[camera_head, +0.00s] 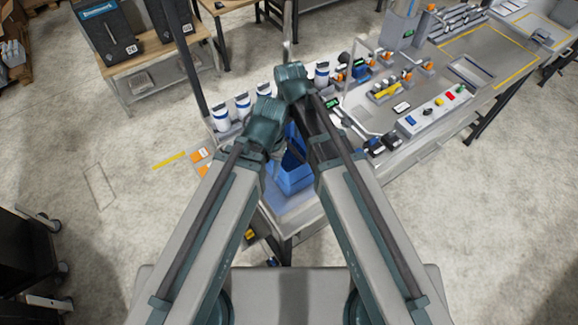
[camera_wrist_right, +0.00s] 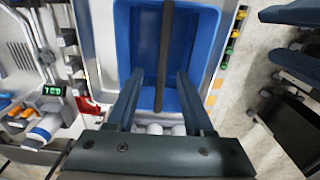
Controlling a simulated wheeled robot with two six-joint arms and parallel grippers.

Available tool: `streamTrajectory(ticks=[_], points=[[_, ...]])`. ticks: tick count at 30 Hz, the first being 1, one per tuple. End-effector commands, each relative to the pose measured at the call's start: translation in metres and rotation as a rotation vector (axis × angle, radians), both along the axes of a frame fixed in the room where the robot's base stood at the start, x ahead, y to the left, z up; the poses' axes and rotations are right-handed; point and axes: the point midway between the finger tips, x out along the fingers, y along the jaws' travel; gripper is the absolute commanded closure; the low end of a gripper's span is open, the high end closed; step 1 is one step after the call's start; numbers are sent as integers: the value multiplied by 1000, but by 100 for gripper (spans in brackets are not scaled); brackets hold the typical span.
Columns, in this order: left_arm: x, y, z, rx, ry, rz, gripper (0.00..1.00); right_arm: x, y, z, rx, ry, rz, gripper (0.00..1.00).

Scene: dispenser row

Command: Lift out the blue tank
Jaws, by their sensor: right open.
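The blue tank (camera_head: 290,180) is an open-topped box at the near end of the long bench, partly hidden between my two arms. In the right wrist view the tank (camera_wrist_right: 208,40) fills the middle, with a dark bar (camera_wrist_right: 166,45) running across its opening. My right gripper (camera_wrist_right: 160,76) is open over the tank, with one finger on each side of the bar. Whether the fingers touch the bar is not clear. In the head view my right gripper (camera_head: 296,152) is a dark shape above the tank, partly covered by my arm. My left gripper's fingers do not show.
White bottles with blue bands (camera_head: 243,104) stand in a row along the bench's left edge. A control panel with coloured buttons (camera_head: 436,110) and several small fittings stand to the right. A green-lit display (camera_wrist_right: 52,91) is left of the tank. Open floor lies to the left.

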Motion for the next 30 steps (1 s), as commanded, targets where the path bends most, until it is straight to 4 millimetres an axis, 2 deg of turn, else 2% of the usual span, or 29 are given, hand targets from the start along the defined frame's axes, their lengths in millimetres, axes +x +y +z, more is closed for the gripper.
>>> streamTrajectory(ticks=[1,3,14,25,30], points=[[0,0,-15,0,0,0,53,0,0,-15,0,0,0,48],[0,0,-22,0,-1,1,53,0,0,-22,0,0,0,48],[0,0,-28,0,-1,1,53,0,0,-28,0,0,0,48],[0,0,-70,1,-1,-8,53,-1,2,-70,0,0,0,48],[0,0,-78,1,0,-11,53,-1,2,-78,0,0,0,48]])
